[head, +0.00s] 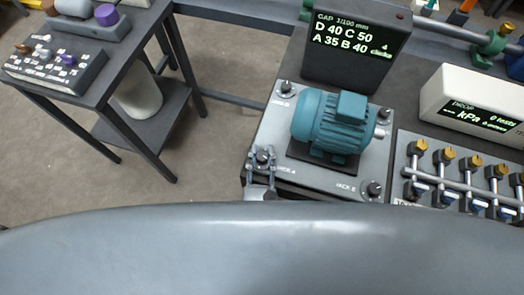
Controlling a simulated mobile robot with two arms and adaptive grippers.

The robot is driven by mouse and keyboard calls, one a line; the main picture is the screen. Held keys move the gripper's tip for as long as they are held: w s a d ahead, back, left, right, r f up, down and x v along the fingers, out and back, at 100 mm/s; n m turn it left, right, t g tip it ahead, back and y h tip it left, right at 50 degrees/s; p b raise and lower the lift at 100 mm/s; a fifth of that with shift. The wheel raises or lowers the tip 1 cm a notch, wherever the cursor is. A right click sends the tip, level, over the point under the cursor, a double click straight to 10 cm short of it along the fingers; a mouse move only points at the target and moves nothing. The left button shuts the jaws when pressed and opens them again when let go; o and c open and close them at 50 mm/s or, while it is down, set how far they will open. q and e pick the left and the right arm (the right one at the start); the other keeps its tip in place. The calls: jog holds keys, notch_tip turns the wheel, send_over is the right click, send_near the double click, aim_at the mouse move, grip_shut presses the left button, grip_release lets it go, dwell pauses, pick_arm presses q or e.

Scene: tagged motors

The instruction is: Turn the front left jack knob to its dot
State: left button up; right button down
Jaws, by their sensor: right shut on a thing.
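The front left jack knob (262,157) sits at the front left corner of the grey motor plate (272,126), beside a label that seems to read JACK A. My right gripper (261,164) is at this knob, with its fingers on either side of it and shut on it. The fingers partly hide the knob, and I cannot make out its dot or pointer. A teal motor (325,118) stands in the middle of the plate. A dark gap display (352,45) behind it reads D 40, C 50, A 35, B 40. My left gripper is not in view.
Other jack knobs sit at the back left (286,87), back right (384,113) and front right (374,188) corners. A white kPa meter (452,90) and a row of brass-topped valves (447,156) are at right. A dark side table (120,75) stands at left.

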jog(key=n+y+p, duration=0.1)
jog(key=n+y, duration=0.1)
jog(key=y, duration=0.1)
jog(key=shift+d+y, duration=0.15)
jog(key=shift+y, duration=0.25)
jog(key=shift+n+g+y, duration=0.7)
jog(key=shift+n+y, duration=0.9)
jog(key=shift+y, duration=0.5)
jog(key=c, duration=1)
grip_release()
jog(key=v, duration=1.1)
jog(key=shift+s+d, duration=0.2)
jog(key=shift+s, duration=0.15)
